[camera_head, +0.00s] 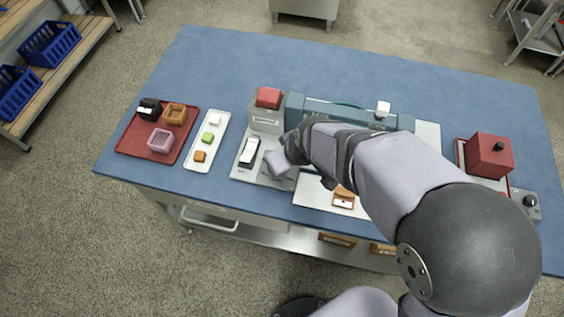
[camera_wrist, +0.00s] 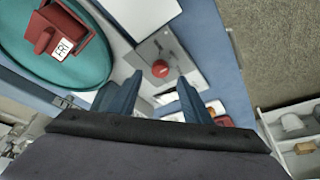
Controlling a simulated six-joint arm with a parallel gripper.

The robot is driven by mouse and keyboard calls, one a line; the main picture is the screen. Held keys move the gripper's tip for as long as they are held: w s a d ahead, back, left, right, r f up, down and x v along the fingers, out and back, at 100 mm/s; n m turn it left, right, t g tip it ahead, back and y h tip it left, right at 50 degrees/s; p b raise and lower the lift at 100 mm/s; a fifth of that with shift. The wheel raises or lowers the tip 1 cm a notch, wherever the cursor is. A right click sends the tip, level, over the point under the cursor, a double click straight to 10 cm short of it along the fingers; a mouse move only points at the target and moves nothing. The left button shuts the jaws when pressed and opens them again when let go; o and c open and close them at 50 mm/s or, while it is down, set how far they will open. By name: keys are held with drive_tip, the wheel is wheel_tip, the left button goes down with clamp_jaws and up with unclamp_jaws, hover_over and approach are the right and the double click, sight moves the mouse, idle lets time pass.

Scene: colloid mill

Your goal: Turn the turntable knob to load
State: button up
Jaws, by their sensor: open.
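My gripper (camera_wrist: 158,90) is open, its two dark blue fingers apart with nothing seen between them. In the head view, my gripper (camera_head: 278,165) is low over the grey plate at the left end of the teal machine (camera_head: 310,104). In the wrist view, a round teal disc (camera_wrist: 98,72) at upper left carries a red piece with a white "FRI" label (camera_wrist: 62,48). A round red knob or button (camera_wrist: 160,68) sits on a grey plate beyond the fingertips. A black knob (camera_head: 530,201) is on a grey box at far right. I cannot tell which is the turntable knob.
A black-and-white switch (camera_head: 249,151) is just left of my gripper. A red block (camera_head: 268,98) tops a labelled grey box behind it. A white tray (camera_head: 193,162) and a red tray (camera_head: 132,151) hold small items. My arm hides much of the machine.

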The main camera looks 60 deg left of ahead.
drive_tip(key=shift+v, duration=1.55)
drive_tip(key=d+f+m+h, duration=0.1)
drive_tip(key=d, duration=0.2)
drive_tip(key=s+d+f+m+h, duration=0.1)
drive_tip(key=d+f, duration=0.1)
drive_tip(key=d, duration=0.1)
drive_tip(key=s+d+f+h, duration=0.1)
drive_tip(key=d+f, duration=0.1)
drive_tip(key=d, duration=0.2)
drive_tip(key=shift+d+m+g+h, duration=0.1)
drive_tip(key=shift+m+g+h, duration=0.2)
drive_tip(key=shift+m, duration=0.1)
drive_tip(key=w+d+r+m, duration=0.2)
drive_tip(key=w+d+m, duration=0.2)
drive_tip(key=d, duration=0.8)
drive_tip(key=w+d+r+m, duration=0.1)
drive_tip(key=w+d+m, duration=0.4)
drive_tip(key=d, duration=0.8)
drive_tip(key=w+d+r+m+h+p, duration=0.1)
drive_tip(key=w+d+m, duration=0.4)
drive_tip(key=d, duration=0.8)
drive_tip(key=shift+r+m, duration=0.6)
drive_tip(key=shift+r, duration=0.25)
drive_tip(key=shift+w, duration=0.1)
